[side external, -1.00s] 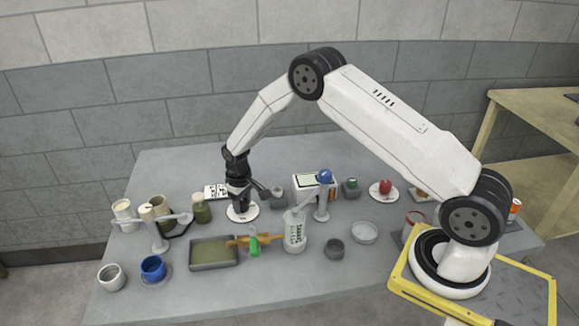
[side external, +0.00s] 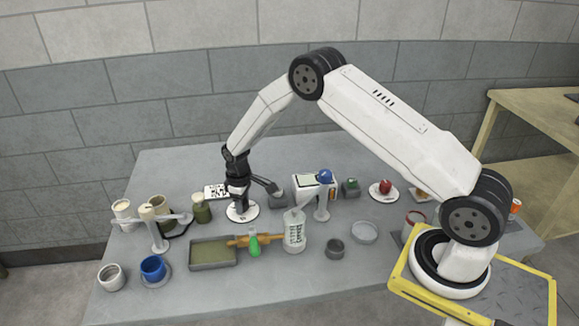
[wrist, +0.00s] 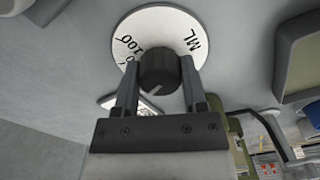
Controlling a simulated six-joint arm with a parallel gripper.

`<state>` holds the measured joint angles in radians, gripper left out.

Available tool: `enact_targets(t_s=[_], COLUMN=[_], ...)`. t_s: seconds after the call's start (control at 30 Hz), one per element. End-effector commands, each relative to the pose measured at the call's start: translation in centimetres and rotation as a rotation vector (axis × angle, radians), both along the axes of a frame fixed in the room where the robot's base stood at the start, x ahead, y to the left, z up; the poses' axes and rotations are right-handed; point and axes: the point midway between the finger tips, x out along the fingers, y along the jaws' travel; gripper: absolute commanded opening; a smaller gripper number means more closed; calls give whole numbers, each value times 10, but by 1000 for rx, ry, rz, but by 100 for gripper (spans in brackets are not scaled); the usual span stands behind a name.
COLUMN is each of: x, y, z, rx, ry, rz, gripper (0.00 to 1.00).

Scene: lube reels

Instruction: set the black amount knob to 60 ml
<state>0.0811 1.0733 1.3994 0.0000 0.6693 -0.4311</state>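The black amount knob (wrist: 158,68) stands in the middle of a round white dial (wrist: 125,45) in the wrist view. The dial carries the black marks "100" and "ML"; its lower part is hidden by the knob and my fingers. A short pale line shows on the knob's near edge. My gripper (wrist: 159,75) has one finger on each side of the knob, close against it, and looks shut on it. In the side view my gripper (side external: 238,203) points down onto the white dial (side external: 243,214), and hides the knob.
A shallow tray (side external: 213,253) and a clear bottle (side external: 294,233) stand in front of the dial. A white post with arms (side external: 157,230) and a dark green jar (side external: 201,210) are to the left. A white box with a screen (side external: 310,183) is to the right.

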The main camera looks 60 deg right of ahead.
Motion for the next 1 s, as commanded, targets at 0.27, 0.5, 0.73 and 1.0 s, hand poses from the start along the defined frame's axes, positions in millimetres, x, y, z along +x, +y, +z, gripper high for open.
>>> enact_targets(t_s=[0.27, 0.5, 0.73, 1.0], x=[0, 0, 1, 1], y=[0, 0, 0, 0], z=[0, 2, 16, 49], rx=[0, 0, 0, 0], ry=[-1, -1, -3, -3], rz=[-1, -1, -1, -1], gripper=[89, 89, 89, 89])
